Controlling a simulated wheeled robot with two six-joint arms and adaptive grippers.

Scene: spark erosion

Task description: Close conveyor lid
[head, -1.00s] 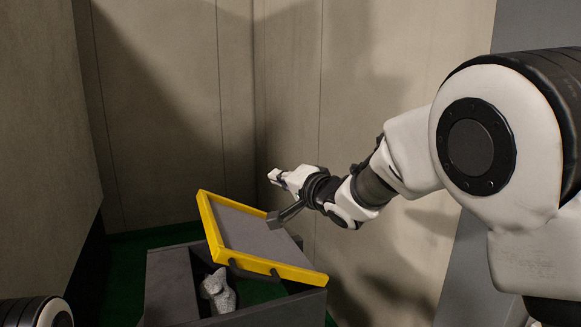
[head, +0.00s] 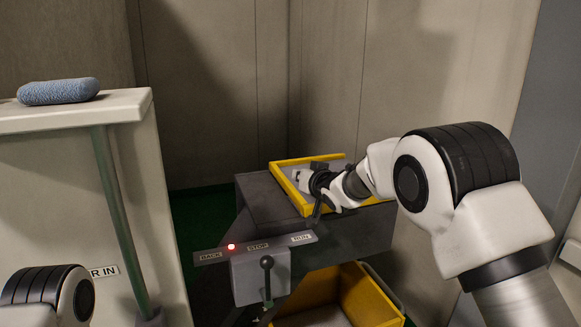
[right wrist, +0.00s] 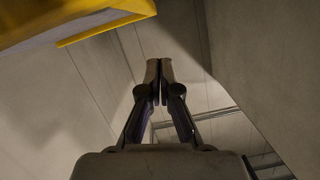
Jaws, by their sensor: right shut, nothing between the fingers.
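The conveyor lid (head: 290,183) has a yellow frame around a grey panel. It is at the top of the dark grey conveyor box (head: 262,199), on its right part. I cannot tell whether it lies flat or is tilted. My right gripper (head: 300,178) is shut and empty, in front of the lid in the head view; contact cannot be made out. In the right wrist view its closed fingertips (right wrist: 160,74) point toward bare wall, and a yellow edge of the lid (right wrist: 105,22) shows at the upper left. My left gripper is out of view.
A control plate (head: 258,247) marked BACK, STOP and RUN has a red light and a black lever (head: 267,275). A yellow bin (head: 365,297) stands below the box. A white counter (head: 125,107) at left carries a blue rounded object (head: 58,91). Walls close off the back and right.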

